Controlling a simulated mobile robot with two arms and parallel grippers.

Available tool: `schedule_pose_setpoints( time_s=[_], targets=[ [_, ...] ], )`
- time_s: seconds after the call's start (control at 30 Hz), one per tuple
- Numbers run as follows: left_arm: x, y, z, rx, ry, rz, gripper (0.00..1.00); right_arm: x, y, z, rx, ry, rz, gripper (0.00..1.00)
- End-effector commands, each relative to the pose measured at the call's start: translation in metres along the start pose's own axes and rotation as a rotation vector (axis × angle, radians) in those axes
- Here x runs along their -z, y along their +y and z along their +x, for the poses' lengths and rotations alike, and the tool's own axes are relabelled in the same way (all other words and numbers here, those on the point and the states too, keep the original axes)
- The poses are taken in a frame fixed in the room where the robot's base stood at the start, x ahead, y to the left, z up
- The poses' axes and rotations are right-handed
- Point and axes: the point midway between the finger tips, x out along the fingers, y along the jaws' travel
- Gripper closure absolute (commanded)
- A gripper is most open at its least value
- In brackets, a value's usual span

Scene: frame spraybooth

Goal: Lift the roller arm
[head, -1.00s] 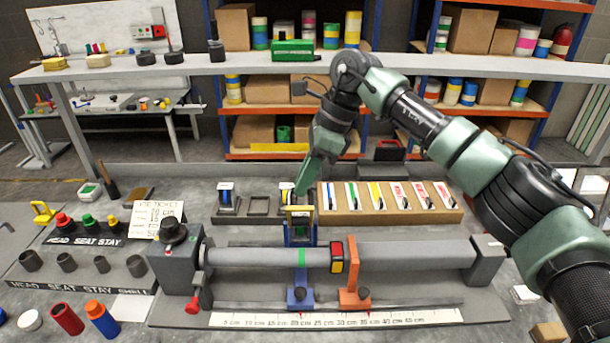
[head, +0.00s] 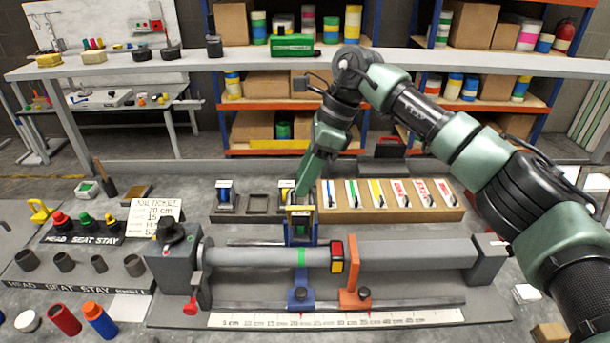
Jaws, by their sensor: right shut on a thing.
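The roller arm (head: 289,235) is a blue frame with a yellow upper part, standing behind the long grey tube (head: 265,256) at its green band. My right gripper (head: 300,200) reaches down from above onto the yellow top of this frame and is shut on it. The fingertips are small and partly hidden, so the exact grip is hard to see. I cannot tell whether the frame is clear of the tube. My left gripper is not in view.
A blue stop (head: 301,297) and an orange stop (head: 354,299) stand at the tube's front above a ruler strip (head: 335,319). A rack of coloured cards (head: 440,213) is behind right. Cups and a ticket (head: 155,215) are left.

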Motion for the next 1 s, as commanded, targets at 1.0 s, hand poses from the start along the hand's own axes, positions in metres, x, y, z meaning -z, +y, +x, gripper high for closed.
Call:
schedule_pose_setpoints(
  time_s=[1.0],
  targets=[
    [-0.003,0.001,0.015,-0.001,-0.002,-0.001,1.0,0.001,0.001,-0.046,0.011,0.002,0.001,0.68]
  ],
)
